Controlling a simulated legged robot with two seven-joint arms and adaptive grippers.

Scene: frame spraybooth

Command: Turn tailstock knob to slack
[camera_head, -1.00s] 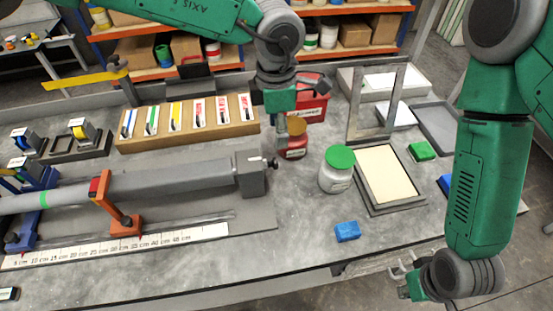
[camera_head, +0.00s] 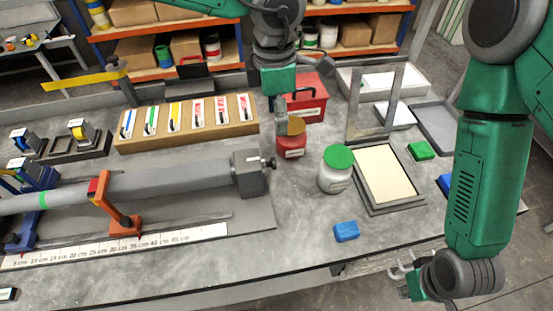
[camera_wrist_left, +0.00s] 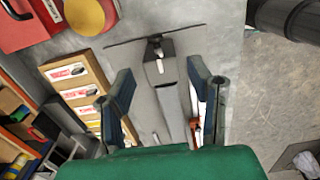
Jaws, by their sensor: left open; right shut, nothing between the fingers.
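The tailstock (camera_head: 252,176) is a grey block at the right end of the long grey bar on the bench. Its small dark knob (camera_head: 269,164) sticks out at the right side. In the left wrist view the tailstock (camera_wrist_left: 160,68) and its knob (camera_wrist_left: 155,40) show between the fingers, apart from them. My left gripper (camera_head: 281,124) hangs open above and behind the knob, in front of the red jar in the head view. Its two fingers (camera_wrist_left: 161,84) are spread with nothing between them. My right gripper (camera_head: 406,279) is shut and empty, beyond the bench's front edge at right.
A red jar (camera_head: 291,147) and a green-lidded white jar (camera_head: 335,177) stand right of the tailstock. A red box (camera_head: 306,106) is behind. A card rack (camera_head: 187,137) lies behind the bar. A blue block (camera_head: 346,231) lies on clear bench in front.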

